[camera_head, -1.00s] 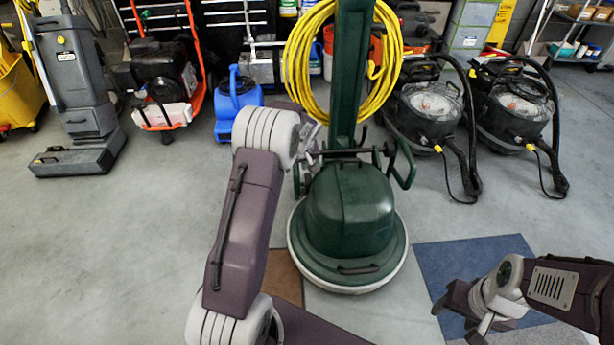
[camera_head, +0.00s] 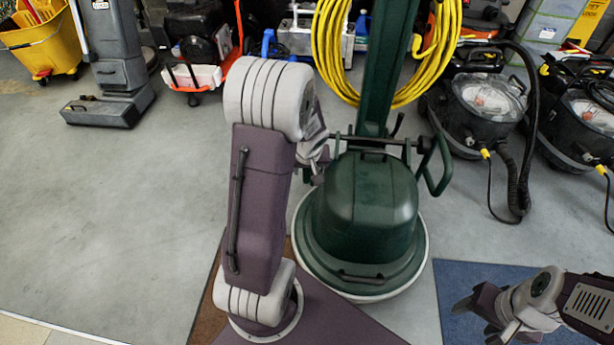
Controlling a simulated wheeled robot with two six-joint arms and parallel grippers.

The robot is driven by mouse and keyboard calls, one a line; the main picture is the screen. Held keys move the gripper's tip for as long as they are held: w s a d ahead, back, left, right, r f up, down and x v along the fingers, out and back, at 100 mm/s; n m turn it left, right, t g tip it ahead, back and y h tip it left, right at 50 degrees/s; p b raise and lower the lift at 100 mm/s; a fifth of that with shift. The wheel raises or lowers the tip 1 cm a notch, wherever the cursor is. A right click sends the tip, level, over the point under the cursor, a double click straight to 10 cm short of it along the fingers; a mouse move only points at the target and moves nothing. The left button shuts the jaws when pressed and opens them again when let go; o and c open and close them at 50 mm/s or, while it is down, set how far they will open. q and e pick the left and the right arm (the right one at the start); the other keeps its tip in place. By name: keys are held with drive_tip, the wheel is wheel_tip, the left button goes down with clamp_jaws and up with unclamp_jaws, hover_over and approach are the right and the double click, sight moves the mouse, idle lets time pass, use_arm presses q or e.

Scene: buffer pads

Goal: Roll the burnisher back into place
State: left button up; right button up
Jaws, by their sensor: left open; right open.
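The burnisher (camera_head: 362,210) is a dark green floor machine with a round base, a white lower rim and an upright post. A coiled yellow cord hangs on the post. It stands upright on the floor in the middle of the view. My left gripper (camera_head: 318,160) is at the left side of the burnisher, near its crossbar, and is open; its fingers are partly hidden behind my forearm, and I cannot tell whether they touch the machine. My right gripper (camera_head: 478,312) is open and empty at the lower right, apart from the burnisher and over a blue floor pad.
A blue pad (camera_head: 455,275) lies right of the burnisher and a brown pad (camera_head: 212,305) lies to its left. Black vacuums (camera_head: 478,110), a grey upright machine (camera_head: 115,60) and a yellow bucket (camera_head: 45,45) line the back. The floor at left is clear.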

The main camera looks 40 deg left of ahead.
use_arm(q)
drive_tip(key=x, duration=0.2)
drive_tip(key=shift+w+a+f+b, duration=0.1)
drive_tip(key=shift+f+b, duration=0.15)
drive_tip(key=shift+b, duration=0.15)
clamp_jaws()
idle(1.1)
